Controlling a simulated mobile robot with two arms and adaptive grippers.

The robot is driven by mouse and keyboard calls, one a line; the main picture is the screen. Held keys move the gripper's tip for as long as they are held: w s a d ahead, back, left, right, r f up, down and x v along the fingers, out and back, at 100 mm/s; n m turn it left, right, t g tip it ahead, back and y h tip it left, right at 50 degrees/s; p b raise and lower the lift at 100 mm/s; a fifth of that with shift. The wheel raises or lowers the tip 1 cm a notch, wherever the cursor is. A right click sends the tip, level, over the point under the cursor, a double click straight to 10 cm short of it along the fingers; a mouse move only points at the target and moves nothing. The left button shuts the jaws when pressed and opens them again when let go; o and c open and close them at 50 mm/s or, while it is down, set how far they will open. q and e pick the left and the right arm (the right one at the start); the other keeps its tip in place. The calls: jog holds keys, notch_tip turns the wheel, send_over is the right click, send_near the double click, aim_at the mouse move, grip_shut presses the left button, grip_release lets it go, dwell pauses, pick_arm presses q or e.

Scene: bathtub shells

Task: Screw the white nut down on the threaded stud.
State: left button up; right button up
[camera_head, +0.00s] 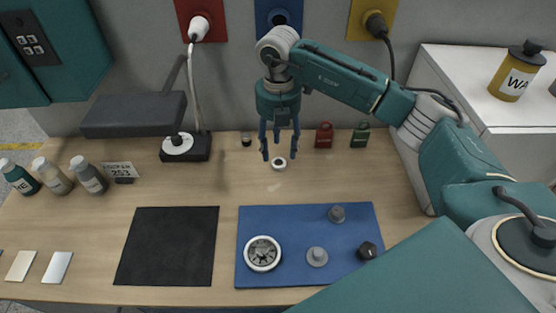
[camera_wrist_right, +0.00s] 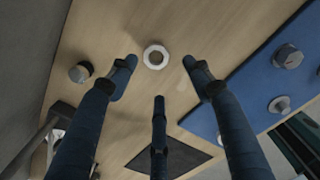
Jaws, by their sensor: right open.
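The white nut (camera_head: 279,168) lies flat on the wooden table behind the blue mat. It also shows as a white ring in the right wrist view (camera_wrist_right: 147,60). My right gripper (camera_head: 279,149) is open and empty above the nut, pointing down. In the right wrist view its three fingers (camera_wrist_right: 160,76) are spread, with the nut just beyond the fingertips, apart from them. Two grey upright pieces stand on the mat, one at the back (camera_head: 337,214) and one in front (camera_head: 317,257). I cannot make out threads on either. My left gripper is not in view.
The blue mat (camera_head: 290,222) also carries a white-rimmed round dial (camera_head: 263,253) and a black knob (camera_head: 367,250). A black mat (camera_head: 168,246) lies left. A lamp (camera_head: 185,148), small red (camera_head: 324,135) and green (camera_head: 360,134) items stand behind. Bottles (camera_head: 55,178) stand left.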

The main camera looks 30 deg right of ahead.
aim_at(279, 158)
jog(key=shift+w+f, duration=0.1)
jog(key=shift+f, duration=0.25)
jog(key=f+p, duration=0.1)
jog(key=f, duration=0.2)
jog(key=f+p, duration=0.1)
jog(key=f, duration=0.1)
jog(key=shift+w+d+p, duration=0.2)
jog(key=shift+w+p, duration=0.05)
jog(key=shift+p, duration=0.05)
jog(key=shift+f, duration=0.2)
jog(key=c, duration=0.4)
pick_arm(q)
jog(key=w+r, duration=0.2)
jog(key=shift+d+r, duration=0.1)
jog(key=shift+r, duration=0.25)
pick_arm(e)
jog(key=c, duration=0.6)
